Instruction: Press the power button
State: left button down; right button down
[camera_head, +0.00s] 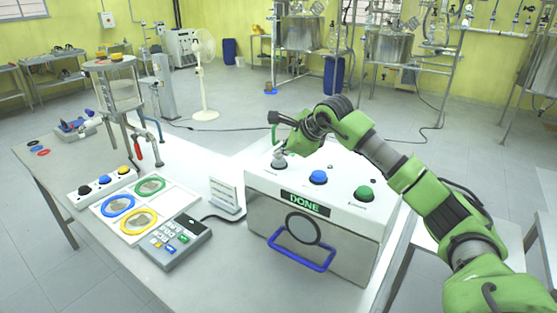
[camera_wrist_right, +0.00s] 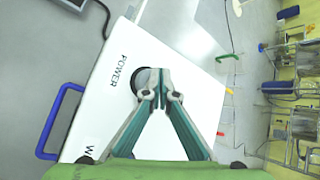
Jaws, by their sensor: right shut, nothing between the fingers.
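A white box (camera_head: 264,207) stands on the table, with a dark panel (camera_head: 305,204) reading DONE and a blue handle (camera_head: 301,262) on its front. Its top carries a grey knob-like power button (camera_head: 280,164) at the left, a blue button (camera_head: 318,177) and a green button (camera_head: 363,194). My right gripper (camera_head: 281,149) is shut and empty, pointing down at the power button. In the right wrist view its fingertips (camera_wrist_right: 160,82) partly cover the dark round button (camera_wrist_right: 142,82) beside the POWER label (camera_wrist_right: 117,71). I cannot tell whether they touch it. My left gripper is not in view.
A keypad device (camera_head: 175,242), a small white stand (camera_head: 226,195) and a tray with coloured rings (camera_head: 157,230) lie left of the box. A strip with black, blue and yellow knobs (camera_head: 104,187) is further left. The table's front left corner is clear.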

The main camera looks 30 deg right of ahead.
aim_at(281, 161)
dwell(0.3)
jog(key=shift+r+p, duration=0.3)
jog(key=shift+r, duration=0.15)
jog(key=shift+r+p, duration=2.2)
jog(key=shift+r, duration=0.85)
jog(key=shift+f, duration=0.15)
